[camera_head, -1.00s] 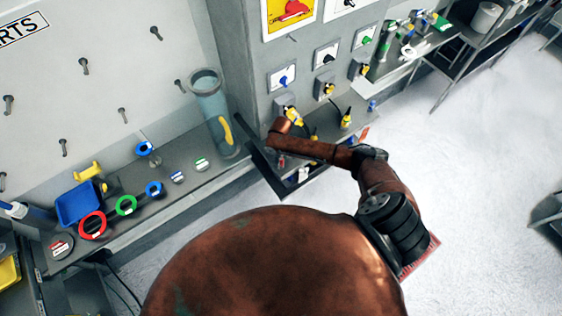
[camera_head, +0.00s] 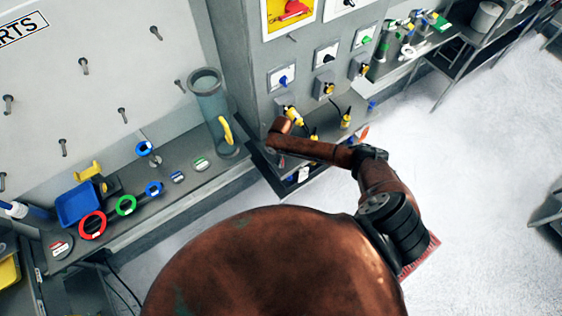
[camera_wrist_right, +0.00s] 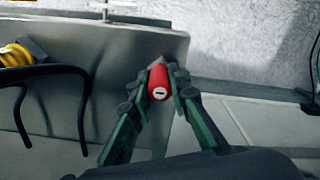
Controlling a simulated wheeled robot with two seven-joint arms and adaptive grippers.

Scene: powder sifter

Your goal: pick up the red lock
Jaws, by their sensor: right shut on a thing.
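The red lock (camera_wrist_right: 158,80) is a small red cylinder with a pale round keyhole face, seen in the right wrist view. My right gripper (camera_wrist_right: 164,80) has its two green-and-dark fingers closed on either side of it, near the edge of a grey shelf (camera_wrist_right: 120,45). In the head view my right arm reaches in from the right to the shelf below the grey panel, and its fingertips and the lock are too small and covered to make out clearly. My left gripper is not in view.
A yellow part and black curved hooks (camera_wrist_right: 45,72) sit left of the fingers in the wrist view. In the head view, yellow-and-black plugs (camera_head: 346,119) stand on the shelf. A left bench holds a blue bin (camera_head: 78,205), coloured rings and a grey tube (camera_head: 209,100).

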